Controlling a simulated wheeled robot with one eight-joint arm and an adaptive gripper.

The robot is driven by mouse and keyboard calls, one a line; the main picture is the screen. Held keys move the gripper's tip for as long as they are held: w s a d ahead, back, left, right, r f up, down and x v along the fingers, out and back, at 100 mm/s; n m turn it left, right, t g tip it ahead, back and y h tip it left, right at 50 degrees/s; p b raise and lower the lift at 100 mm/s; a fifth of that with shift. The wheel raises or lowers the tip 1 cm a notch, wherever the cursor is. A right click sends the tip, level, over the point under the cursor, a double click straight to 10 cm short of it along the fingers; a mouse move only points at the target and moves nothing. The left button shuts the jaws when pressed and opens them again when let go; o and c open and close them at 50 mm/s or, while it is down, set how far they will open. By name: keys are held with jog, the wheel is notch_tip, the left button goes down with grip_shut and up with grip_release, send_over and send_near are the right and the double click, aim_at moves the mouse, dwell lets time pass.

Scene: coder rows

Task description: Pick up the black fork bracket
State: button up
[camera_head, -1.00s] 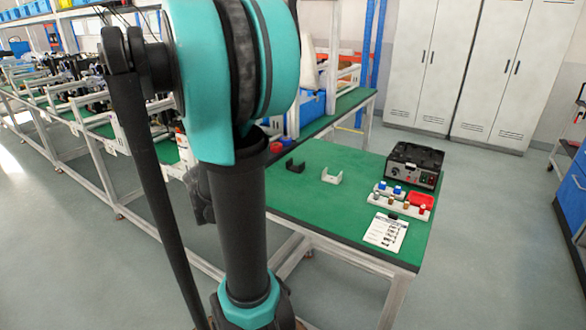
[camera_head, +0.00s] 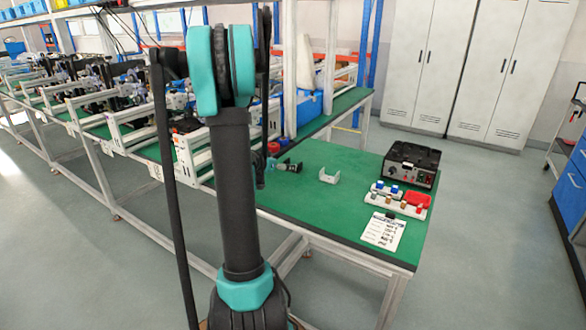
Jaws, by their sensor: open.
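The black fork bracket (camera_head: 297,168) is a small dark piece on the green tabletop, left of the white bracket. Only part of it shows in the head view. My arm hides part of the table's left edge.
A white fork bracket (camera_head: 329,176) stands to the right on the green table (camera_head: 340,215). The table's front middle is clear.

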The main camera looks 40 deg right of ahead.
jog(key=x, duration=0.9)
jog(key=shift+d, duration=0.3)
jog(key=c, duration=1.4)
jog(key=shift+o, duration=0.2)
jog(key=shift+r, duration=0.1)
